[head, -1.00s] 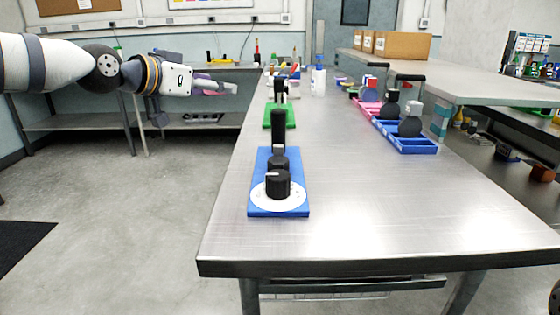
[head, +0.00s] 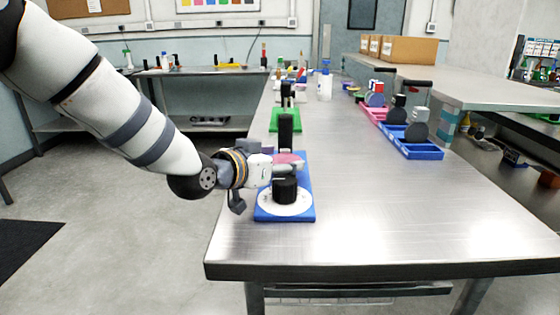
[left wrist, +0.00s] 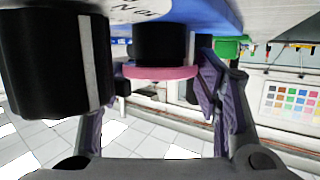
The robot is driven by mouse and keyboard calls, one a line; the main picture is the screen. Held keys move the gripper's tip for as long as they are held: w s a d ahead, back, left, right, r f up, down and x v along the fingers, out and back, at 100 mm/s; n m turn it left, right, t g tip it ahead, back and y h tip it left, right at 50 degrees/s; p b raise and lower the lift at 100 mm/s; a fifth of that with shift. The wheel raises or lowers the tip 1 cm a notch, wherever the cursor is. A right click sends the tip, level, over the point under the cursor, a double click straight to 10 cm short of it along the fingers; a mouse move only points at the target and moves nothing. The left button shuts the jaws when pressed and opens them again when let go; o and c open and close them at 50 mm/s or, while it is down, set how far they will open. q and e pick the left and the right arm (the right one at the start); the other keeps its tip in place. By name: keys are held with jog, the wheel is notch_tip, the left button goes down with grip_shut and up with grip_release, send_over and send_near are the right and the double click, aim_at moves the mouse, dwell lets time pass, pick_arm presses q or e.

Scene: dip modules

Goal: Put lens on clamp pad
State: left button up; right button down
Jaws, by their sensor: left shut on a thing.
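The lens, a thin pink disc (head: 290,158), is at my left gripper (head: 290,167), which is shut on it over the blue module. In the left wrist view the pink lens (left wrist: 160,72) lies level between my left gripper's fingers (left wrist: 165,85), at the top end of a short black cylinder (left wrist: 160,42) that appears to be the clamp pad. That view is upside down. I cannot tell whether lens and pad touch. The head view hides the pad behind the gripper. The blue base (head: 307,185) also carries a black knob (head: 285,190). My right gripper is out of view.
The big knob (left wrist: 55,65) stands close beside the left finger. A tall black post (head: 285,130) stands just behind the lens. A green module (head: 285,122) is farther back. Blue trays (head: 425,153) stand to the right. The table's (head: 390,220) front right is clear.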

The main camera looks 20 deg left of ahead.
pick_arm(q)
jog(key=shift+s+r, duration=0.1)
jog(key=o, duration=0.9)
jog(key=shift+s+r, duration=0.1)
jog(key=shift+r, duration=0.1)
jog(key=p+v, duration=0.2)
jog(key=v, duration=0.9)
jog(key=shift+s, duration=0.35)
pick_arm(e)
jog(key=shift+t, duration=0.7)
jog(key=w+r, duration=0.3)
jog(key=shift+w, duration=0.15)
